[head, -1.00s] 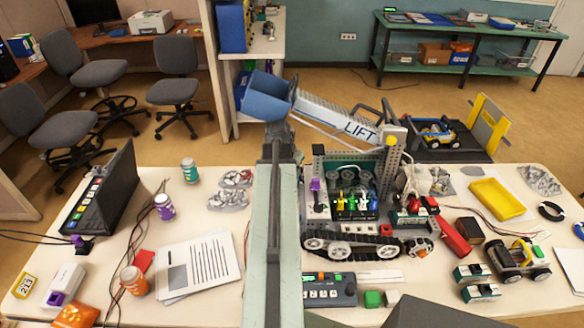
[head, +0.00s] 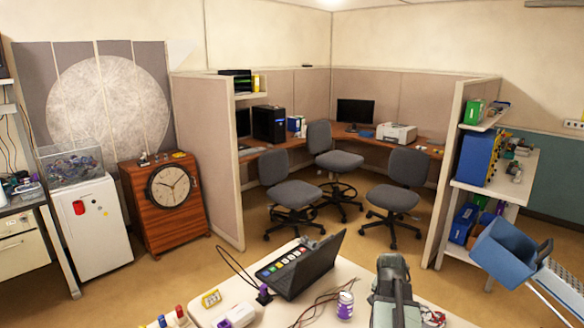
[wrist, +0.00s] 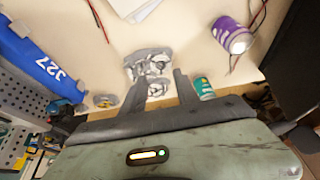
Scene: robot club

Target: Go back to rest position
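My gripper (wrist: 162,85) shows in the wrist view with its two dark fingers apart. Nothing is held between them. Crumpled silvery pieces (wrist: 150,65) lie on the white table beyond the fingertips. A teal can (wrist: 203,88) stands just right of the right finger, and a purple can (wrist: 230,36) is farther right. In the head view my arm reaches up from the bottom edge, right of centre, and its fingers cannot be made out. The purple can (head: 345,304) stands to its left on the table.
An open laptop (head: 308,268) stands on the white table (head: 258,312), with cables beside it. A blue bucket (head: 503,252) on a lift arm is at the right. Office chairs (head: 398,185), a wooden clock cabinet (head: 165,205) and a white fridge (head: 92,230) stand beyond, with open floor between.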

